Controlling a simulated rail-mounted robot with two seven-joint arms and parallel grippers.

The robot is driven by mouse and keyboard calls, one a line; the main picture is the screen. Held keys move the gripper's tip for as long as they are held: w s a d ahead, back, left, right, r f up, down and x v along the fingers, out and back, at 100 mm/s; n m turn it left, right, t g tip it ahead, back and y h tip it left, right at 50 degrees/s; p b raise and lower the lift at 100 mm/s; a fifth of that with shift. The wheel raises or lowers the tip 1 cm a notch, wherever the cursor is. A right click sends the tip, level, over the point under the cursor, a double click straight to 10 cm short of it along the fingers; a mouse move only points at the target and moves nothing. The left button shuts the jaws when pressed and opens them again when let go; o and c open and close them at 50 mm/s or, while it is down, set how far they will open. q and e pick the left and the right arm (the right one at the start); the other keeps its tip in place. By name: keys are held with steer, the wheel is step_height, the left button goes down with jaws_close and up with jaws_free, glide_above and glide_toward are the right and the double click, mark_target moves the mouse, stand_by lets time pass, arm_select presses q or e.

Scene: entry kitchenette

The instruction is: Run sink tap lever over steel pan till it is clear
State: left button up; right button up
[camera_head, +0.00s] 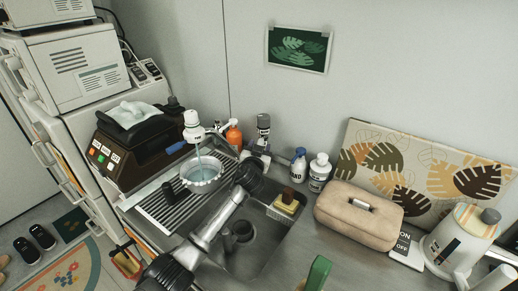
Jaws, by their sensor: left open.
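The sink tap (194,128) is white and stands behind the sink, with a blue lever (176,148) sticking out to its left. A thin stream runs down from the tap into the round steel pan (202,182), which has a scalloped rim and pale bluish liquid inside. The pan is at the ribbed drainboard, left of the sink basin. My left arm reaches up across the basin from the lower left. My left gripper (257,160) is open, right of the pan and apart from the lever; its fingers are small and partly hidden by the wrist. My right gripper is not in view.
The sink basin (255,240) holds a dark cup-like drain part. A sponge caddy (286,204) hangs at its right edge. Bottles (319,172) stand behind it, a beige case (358,214) and kettle (460,237) to the right. A dark brown machine (137,150) stands left of the pan.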

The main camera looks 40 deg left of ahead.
arm_select(q)
steer(key=shift+s+d, duration=0.15)
steer(key=shift+s, duration=0.05)
steer(key=p+v, duration=0.6)
steer(key=v, duration=0.7)
steer(key=shift+s, duration=0.2)
steer(key=shift+c, duration=0.5)
